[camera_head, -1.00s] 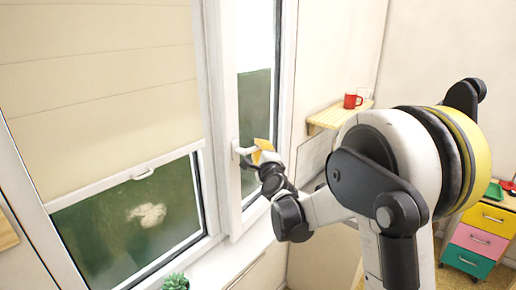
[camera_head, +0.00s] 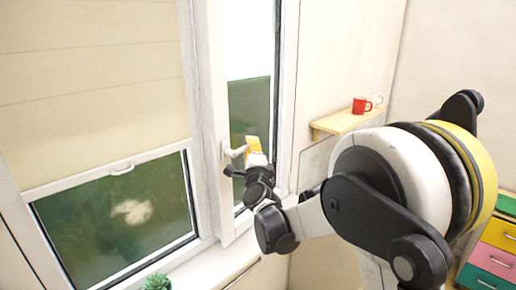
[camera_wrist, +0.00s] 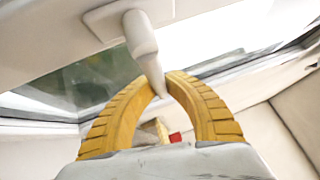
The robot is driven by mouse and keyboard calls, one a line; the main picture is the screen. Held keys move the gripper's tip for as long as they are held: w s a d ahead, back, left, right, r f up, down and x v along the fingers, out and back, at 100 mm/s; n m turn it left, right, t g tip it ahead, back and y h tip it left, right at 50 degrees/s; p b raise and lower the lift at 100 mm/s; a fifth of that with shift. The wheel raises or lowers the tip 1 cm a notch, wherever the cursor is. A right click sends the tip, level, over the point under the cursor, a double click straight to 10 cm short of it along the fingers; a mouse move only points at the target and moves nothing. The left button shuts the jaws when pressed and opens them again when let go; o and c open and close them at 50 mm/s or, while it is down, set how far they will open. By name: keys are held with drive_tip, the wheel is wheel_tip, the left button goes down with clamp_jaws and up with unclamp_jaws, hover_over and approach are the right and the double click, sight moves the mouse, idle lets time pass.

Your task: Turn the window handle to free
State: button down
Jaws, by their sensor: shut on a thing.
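The white window handle (camera_head: 234,151) sits on the white frame of the narrow right-hand window, its lever pointing roughly sideways to the right. In the wrist view the handle (camera_wrist: 143,45) runs from its base plate down to between my yellow fingertips. My gripper (camera_head: 250,147) is at the lever's free end. In the wrist view my gripper (camera_wrist: 162,82) has its two curved fingers closed together on the lever's tip. The exact contact is partly hidden by the fingertips.
A wider window with a lowered beige blind (camera_head: 90,90) is on the left. A green plant (camera_head: 157,283) stands near the sill below. A small wooden shelf (camera_head: 345,123) with a red mug (camera_head: 361,105) is to the right. Coloured drawers (camera_head: 495,255) stand at the far right.

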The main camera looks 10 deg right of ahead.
drive_tip(key=shift+w+a, duration=0.1)
drive_tip(key=shift+a, duration=0.05)
drive_tip(key=c, duration=1.4)
unclamp_jaws()
drive_tip(key=s+f, duration=0.1)
drive_tip(key=s, duration=1.1)
drive_tip(key=shift+f, duration=0.35)
